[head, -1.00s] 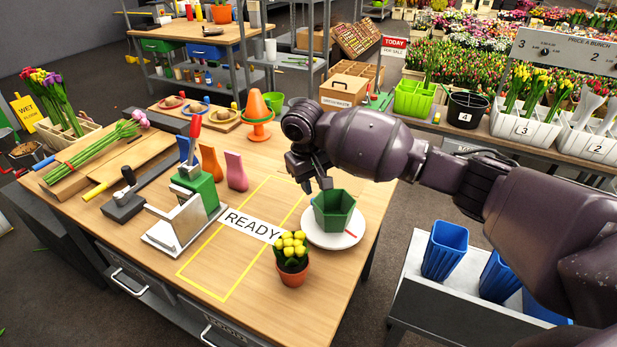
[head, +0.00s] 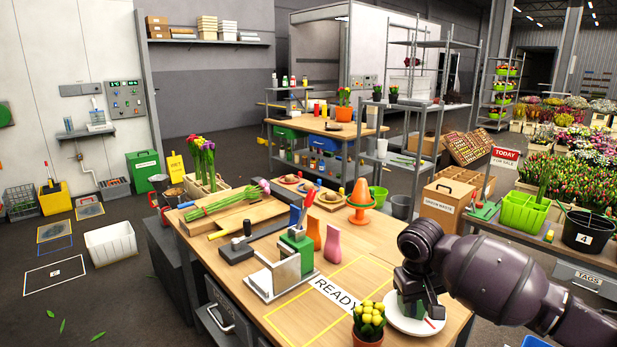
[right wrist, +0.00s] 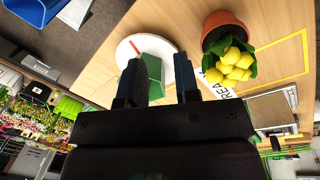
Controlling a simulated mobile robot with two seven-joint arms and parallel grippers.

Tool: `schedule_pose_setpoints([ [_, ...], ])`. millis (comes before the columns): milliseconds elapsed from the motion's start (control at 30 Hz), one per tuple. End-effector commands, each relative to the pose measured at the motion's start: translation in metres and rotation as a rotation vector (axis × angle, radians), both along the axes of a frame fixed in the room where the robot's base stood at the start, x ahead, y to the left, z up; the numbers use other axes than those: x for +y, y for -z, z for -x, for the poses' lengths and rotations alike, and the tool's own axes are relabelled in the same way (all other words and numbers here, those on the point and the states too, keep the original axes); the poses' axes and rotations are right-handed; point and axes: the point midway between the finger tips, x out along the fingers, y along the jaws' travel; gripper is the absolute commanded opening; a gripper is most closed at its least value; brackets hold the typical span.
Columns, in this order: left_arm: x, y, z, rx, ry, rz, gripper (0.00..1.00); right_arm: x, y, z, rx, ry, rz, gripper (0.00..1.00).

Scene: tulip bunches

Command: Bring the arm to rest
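My left gripper is not in view.
A potted yellow tulip bunch (head: 369,322) stands close left of the plate, beside the READY label (head: 335,295). The yellow-outlined area (head: 310,312) is clear.

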Motion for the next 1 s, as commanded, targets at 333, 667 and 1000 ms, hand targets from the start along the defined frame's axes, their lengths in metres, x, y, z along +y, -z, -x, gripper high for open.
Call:
schedule_pose_setpoints([
  [333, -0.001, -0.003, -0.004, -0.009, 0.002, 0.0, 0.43, 0.026, -0.016, -0.044, -0.291, -0.226, -0.094, 0.3],
  [667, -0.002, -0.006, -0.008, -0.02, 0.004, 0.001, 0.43, 0.087, -0.055, -0.073, -0.773, -0.504, -0.226, 0.3],
  [1000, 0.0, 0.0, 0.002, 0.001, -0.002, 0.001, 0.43, 0.102, -0.027, -0.03, -1.167, -0.586, -0.32, 0.3],
])
